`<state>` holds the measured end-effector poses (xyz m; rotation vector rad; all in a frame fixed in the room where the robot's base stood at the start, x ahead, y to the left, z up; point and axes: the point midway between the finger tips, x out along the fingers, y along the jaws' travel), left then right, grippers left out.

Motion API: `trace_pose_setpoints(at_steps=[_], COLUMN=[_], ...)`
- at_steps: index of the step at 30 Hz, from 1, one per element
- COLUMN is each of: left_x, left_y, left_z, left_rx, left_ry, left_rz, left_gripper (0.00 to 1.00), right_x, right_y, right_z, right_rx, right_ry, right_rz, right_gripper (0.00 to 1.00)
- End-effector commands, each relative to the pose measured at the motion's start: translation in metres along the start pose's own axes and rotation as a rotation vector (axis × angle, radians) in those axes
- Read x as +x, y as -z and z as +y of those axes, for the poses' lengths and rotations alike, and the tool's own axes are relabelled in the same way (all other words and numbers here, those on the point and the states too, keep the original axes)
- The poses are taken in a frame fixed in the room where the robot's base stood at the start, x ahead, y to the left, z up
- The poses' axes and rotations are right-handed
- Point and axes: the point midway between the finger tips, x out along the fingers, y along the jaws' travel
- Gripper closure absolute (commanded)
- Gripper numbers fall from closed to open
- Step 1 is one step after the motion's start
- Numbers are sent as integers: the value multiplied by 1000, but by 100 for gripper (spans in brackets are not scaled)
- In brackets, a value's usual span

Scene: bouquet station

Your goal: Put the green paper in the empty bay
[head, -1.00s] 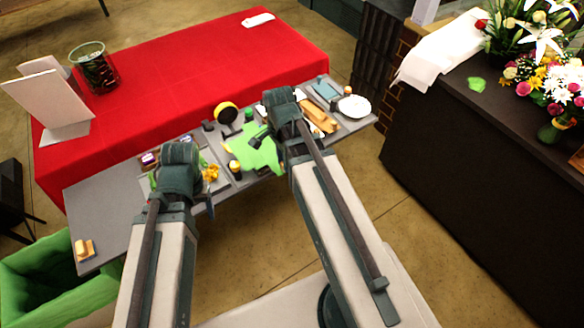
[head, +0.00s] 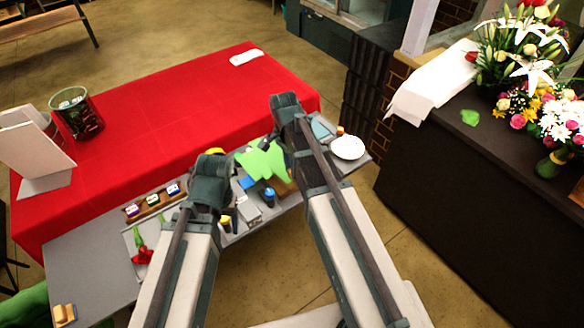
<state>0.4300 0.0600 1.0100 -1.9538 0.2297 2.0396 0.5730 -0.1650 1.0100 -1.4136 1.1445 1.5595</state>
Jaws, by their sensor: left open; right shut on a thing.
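The green paper (head: 262,164) is a bright, irregular sheet over the right part of the grey work table (head: 95,255). My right gripper (head: 272,142) is shut on its upper right edge; the arm hides part of the grip. My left gripper (head: 228,214) is open and lower left of the paper, over the table and apart from the paper. I cannot make out which bay is empty; my arms and the paper cover much of the table.
A wooden rack (head: 152,204) with small coloured spools, red flowers (head: 142,256) and a blue-topped container (head: 268,195) are on the table. A white plate (head: 347,147) is at its right end. A red-covered table (head: 190,110) stands behind, a dark counter (head: 450,185) at right.

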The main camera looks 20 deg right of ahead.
Motion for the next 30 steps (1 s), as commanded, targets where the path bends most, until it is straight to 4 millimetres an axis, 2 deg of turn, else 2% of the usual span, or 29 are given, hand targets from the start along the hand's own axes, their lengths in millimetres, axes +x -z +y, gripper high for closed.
trace_pose_setpoints(at_steps=[21, 30], left_x=[65, 78], left_y=[4, 5], left_z=[6, 8], left_rx=[-2, -1], left_ry=[0, 0], left_rz=[0, 0], left_gripper=[31, 31], right_x=[65, 77], right_y=[0, 0], right_z=[-9, -11], right_rx=[1, 1], right_ry=[0, 0], right_rz=[0, 0], right_gripper=[100, 100])
